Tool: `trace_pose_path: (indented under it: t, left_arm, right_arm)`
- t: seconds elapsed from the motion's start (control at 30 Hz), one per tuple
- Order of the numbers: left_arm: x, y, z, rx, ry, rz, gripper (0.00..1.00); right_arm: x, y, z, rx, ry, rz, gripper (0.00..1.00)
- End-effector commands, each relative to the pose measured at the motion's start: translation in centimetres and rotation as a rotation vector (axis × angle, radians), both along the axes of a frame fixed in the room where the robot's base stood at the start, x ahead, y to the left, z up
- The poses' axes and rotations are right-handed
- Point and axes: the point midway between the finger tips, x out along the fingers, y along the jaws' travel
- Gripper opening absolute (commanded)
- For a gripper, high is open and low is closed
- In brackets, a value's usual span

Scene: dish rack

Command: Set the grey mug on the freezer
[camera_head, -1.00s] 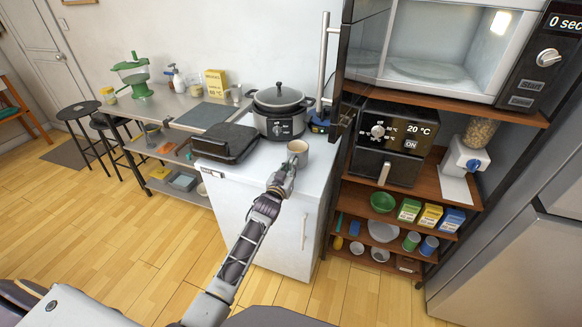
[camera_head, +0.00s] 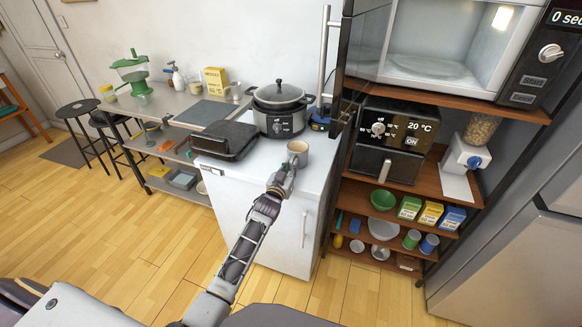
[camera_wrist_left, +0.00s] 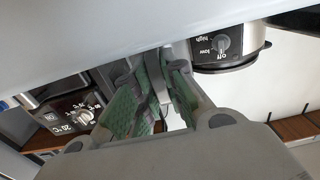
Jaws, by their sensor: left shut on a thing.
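The grey mug (camera_head: 299,154) is upright at the front right part of the freezer's top in the head view. The white freezer (camera_head: 262,222) has its pale top partly covered by other things. My left gripper (camera_head: 284,180) is shut on the mug from the front. I cannot tell whether the mug's base touches the top. In the upside-down left wrist view, the left gripper's green-padded fingers (camera_wrist_left: 150,95) show near the middle; the mug is not clearly made out there. My right gripper is not in view.
A slow cooker (camera_head: 279,118) stands behind the mug, and a black appliance (camera_head: 225,140) sits left on the freezer. A shelf with an air fryer (camera_head: 388,142) stands close on the right. A little bare top shows around the mug.

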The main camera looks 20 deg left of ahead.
Motion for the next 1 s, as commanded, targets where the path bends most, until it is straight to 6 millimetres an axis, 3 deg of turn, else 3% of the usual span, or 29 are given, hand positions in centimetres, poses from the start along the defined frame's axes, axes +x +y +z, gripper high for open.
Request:
trace_pose_path:
  t: [0.23,1.0]
  left_arm:
    - [0.0,0.0,0.2,0.0,-0.005,0.0,0.0]
    - [0.1,0.0,-0.3,0.0,-0.004,0.0,0.0]
  right_arm:
    - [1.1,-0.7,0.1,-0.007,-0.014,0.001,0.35]
    - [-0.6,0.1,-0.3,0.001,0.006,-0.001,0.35]
